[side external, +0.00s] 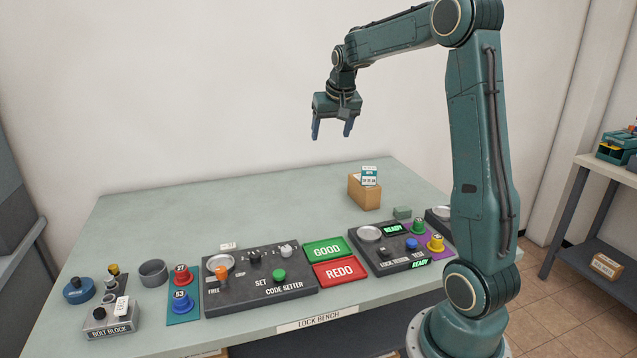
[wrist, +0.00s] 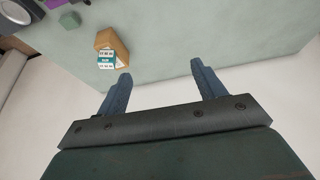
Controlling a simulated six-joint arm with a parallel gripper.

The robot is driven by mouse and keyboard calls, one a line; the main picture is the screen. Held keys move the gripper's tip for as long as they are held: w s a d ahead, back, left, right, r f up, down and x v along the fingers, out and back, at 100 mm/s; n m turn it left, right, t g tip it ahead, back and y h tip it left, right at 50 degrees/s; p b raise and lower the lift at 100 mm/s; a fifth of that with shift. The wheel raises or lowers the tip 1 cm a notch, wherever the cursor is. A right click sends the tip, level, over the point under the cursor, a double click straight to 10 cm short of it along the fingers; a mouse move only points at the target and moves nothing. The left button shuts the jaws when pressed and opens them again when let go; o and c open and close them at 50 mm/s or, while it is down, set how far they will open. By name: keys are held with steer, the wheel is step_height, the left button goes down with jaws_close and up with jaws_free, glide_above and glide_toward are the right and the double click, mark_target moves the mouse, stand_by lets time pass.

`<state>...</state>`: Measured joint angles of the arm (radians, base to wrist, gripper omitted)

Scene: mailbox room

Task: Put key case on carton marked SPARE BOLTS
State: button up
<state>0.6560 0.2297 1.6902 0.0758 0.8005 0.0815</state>
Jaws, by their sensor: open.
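My gripper (side external: 332,132) is open and empty, high above the back of the bench, fingers pointing down. In the wrist view my gripper (wrist: 161,72) has nothing between its fingers. A brown carton (side external: 364,192) stands on the bench to the right of and below my gripper, with a white and teal printed card (side external: 370,176) at its top. The carton also shows in the wrist view (wrist: 117,43). A small grey-green box (side external: 402,212), possibly the key case, lies just right of the carton. I cannot read SPARE BOLTS on any carton.
Another labelled carton (side external: 607,265) sits on the lower shelf of a side rack at right. The code setter panel (side external: 262,278), GOOD pad (side external: 327,249), REDO pad (side external: 335,271) and bolt block (side external: 110,318) line the bench front. The bench's back left is clear.

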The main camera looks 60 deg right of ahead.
steer(key=s+a+r+n+t+y, duration=0.15)
steer(key=s+a, duration=0.25)
steer(key=a, duration=0.6)
steer(key=s+a+r+n, duration=0.3)
steer(key=a, duration=0.7)
steer(key=s+a+f+n+y, duration=0.1)
steer(key=s+a+f+n, duration=0.1)
steer(key=s+a, duration=0.3)
steer(key=s+a+f+n+y, duration=0.1)
steer(key=s+a+f+n, duration=0.1)
steer(key=s+a, duration=0.4)
steer(key=s+f, duration=0.1)
steer(key=s, duration=0.1)
steer(key=shift+s+a+n+t, duration=0.25)
steer(key=shift+s+n+t, duration=0.1)
